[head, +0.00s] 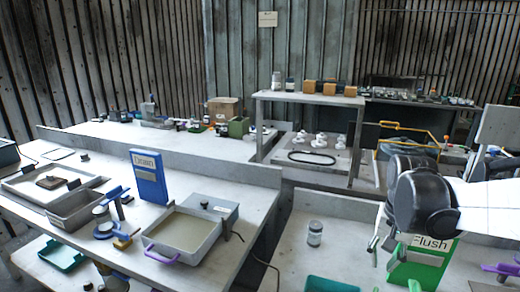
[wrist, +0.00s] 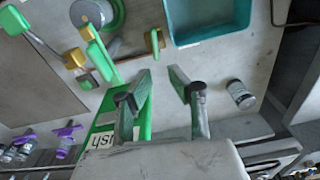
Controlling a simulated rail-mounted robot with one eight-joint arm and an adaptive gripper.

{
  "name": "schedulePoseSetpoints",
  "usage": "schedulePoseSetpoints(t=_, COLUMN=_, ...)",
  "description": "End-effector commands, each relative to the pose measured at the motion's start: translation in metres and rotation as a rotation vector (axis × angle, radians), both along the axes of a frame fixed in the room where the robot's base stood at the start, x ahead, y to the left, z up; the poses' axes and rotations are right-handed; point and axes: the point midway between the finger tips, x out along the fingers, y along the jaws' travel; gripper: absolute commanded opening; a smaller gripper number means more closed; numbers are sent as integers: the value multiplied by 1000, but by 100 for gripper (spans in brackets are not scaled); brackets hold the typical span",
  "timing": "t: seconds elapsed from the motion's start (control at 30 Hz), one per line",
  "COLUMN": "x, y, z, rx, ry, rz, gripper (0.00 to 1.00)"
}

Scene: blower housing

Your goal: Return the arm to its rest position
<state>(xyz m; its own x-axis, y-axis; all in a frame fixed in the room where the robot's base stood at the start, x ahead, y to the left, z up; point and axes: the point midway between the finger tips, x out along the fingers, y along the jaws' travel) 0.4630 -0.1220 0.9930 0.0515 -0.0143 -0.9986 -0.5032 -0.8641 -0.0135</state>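My gripper (head: 381,245) hangs at the right in the head view, above the right bench and just left of the green "Flush" stand. In the wrist view its two fingers (wrist: 160,77) point away from the camera with a clear gap between the tips. Nothing is held between them. The arm reaches in from the right edge of the head view.
The green "Flush" stand (head: 420,264) is close to the gripper. A grey jar (head: 315,234) and a teal tray (head: 330,285) are on the right bench. A blue "Drain" stand (head: 149,176) and a cream-filled tray (head: 158,259) occupy the left bench.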

Motion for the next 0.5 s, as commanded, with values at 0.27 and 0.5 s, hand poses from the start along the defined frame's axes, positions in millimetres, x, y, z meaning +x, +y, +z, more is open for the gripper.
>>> schedulePoseSetpoints(t=0.27, x=-28, y=44, z=27, rx=-48, ry=-162, rz=160, gripper=18)
schedulePoseSetpoints(t=0.5, x=-54, y=77, z=41, rx=-92, ry=-308, rz=297, gripper=18)
